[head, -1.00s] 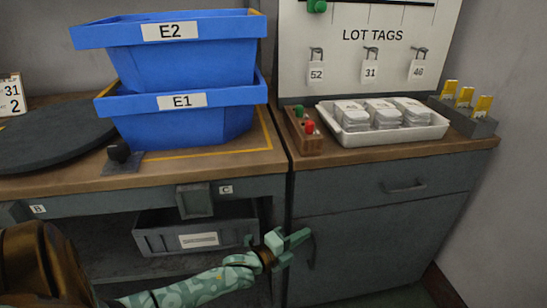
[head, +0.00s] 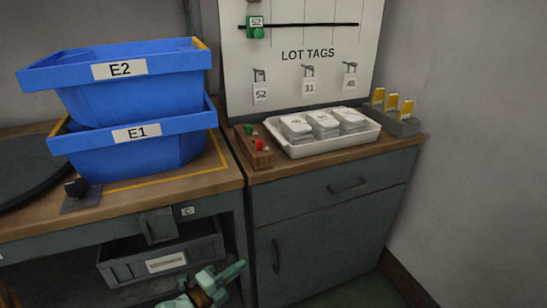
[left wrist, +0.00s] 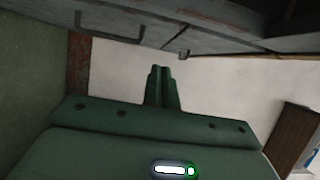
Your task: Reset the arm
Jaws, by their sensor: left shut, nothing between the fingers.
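My left gripper (head: 236,270) shows at the bottom of the head view, low in front of the workbench and the grey cabinet. Its pale green fingers point up and to the right. In the left wrist view the two dark green fingers (left wrist: 161,85) stand together, shut with nothing between them. The gripper is apart from the grey bin on the shelf, as far as I can tell. My right gripper is in neither view.
Blue bins E2 (head: 120,85) and E1 (head: 140,145) are stacked on the bench. A grey bin (head: 165,260) sits on the shelf below. On the cabinet (head: 330,230) are a white tray (head: 300,152), a wooden button block (head: 253,150) and a grey holder (head: 400,126). The lot-tag board (head: 300,30) stands behind.

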